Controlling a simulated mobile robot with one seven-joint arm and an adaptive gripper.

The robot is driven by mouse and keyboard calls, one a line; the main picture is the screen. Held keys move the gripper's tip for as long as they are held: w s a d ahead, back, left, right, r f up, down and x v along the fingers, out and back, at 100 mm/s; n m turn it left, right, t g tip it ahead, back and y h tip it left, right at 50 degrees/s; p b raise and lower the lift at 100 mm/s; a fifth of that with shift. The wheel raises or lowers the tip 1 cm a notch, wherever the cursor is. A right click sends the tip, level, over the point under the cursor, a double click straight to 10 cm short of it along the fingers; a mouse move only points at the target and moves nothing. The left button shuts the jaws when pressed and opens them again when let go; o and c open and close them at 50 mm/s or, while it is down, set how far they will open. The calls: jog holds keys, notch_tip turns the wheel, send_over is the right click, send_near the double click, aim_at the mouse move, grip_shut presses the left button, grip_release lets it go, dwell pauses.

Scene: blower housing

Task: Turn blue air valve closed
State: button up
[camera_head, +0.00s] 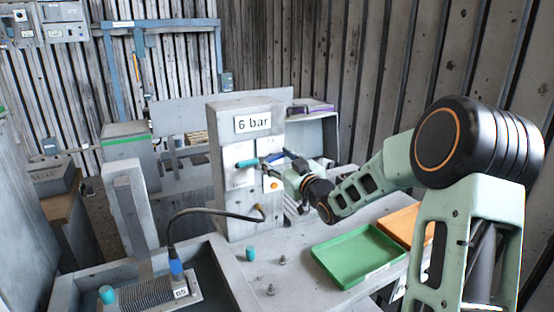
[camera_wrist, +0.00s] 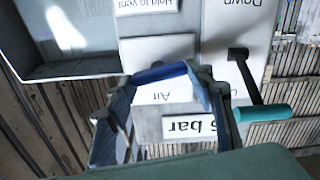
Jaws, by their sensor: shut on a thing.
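The blue air valve handle (camera_wrist: 160,73) sits on a white plate lettered "Air" on the grey panel (camera_head: 232,200). In the wrist view, where the lettering is upside down, the handle spans between my two fingertips. My gripper (camera_wrist: 162,80) is shut on it, one finger at each end. In the head view my gripper (camera_head: 281,162) is at the panel's front, below the "6 bar" label (camera_head: 253,123). Only a small blue part of the valve shows there, and its exact angle is hard to tell.
A teal-handled lever (camera_head: 247,163) sticks out left of the valve; it also shows in the wrist view (camera_wrist: 264,113). An orange button (camera_head: 274,185) is just below. A green tray (camera_head: 357,254) and an orange tray (camera_head: 405,224) lie on the bench. A cable (camera_head: 205,211) curves at left.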

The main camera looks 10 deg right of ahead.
jog(key=shift+m, duration=1.2)
jog(key=o, duration=1.2)
jog(key=shift+c, duration=0.2)
jog(key=v, duration=1.2)
jog(key=shift+d, duration=0.1)
